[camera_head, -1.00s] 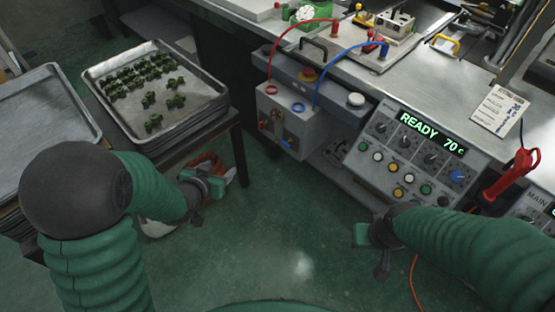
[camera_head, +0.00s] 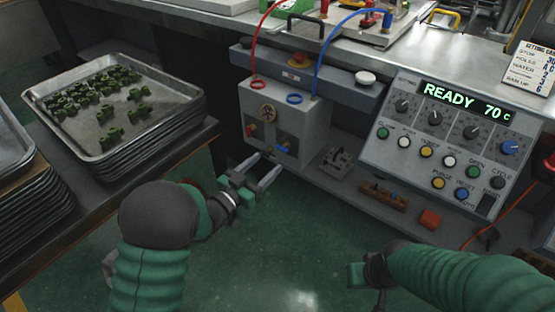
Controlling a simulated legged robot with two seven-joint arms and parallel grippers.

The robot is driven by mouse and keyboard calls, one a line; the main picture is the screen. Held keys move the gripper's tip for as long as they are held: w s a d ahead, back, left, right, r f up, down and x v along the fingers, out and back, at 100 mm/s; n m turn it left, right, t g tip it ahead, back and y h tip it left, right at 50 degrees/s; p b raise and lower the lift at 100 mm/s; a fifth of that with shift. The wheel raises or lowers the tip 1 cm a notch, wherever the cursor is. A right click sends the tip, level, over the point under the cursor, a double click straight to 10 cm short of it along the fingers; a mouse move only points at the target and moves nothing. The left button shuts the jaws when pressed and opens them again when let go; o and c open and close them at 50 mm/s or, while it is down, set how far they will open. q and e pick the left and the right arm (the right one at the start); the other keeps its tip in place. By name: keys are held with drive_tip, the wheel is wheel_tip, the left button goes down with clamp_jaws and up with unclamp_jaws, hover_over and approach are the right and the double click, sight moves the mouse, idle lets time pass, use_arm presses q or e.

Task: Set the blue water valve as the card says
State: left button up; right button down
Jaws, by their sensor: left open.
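The grey valve box (camera_head: 310,125) hangs under the bench front. A small blue valve handle (camera_head: 284,141) shows low on its front, with a red handle (camera_head: 251,130) to its left; the blue handle's exact angle is too small to tell. My left gripper (camera_head: 265,166) is open and empty, its two fingers pointing at the box, just below and left of the blue handle and apart from it.
The control panel (camera_head: 440,135) reads READY 70 C and has several knobs and buttons. Red and blue hoses (camera_head: 318,60) rise from the box. A tray of green parts (camera_head: 60,135) stands at left. A lower shelf (camera_head: 350,183) juts out beside the box.

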sight(280, 150)
use_arm(q)
drive_tip(key=b+x, duration=0.2)
drive_tip(key=x, duration=0.4)
drive_tip(key=shift+w+d, duration=0.2)
drive_tip(key=shift+w, duration=0.05)
drive_tip(key=shift+c, duration=0.4)
clamp_jaws()
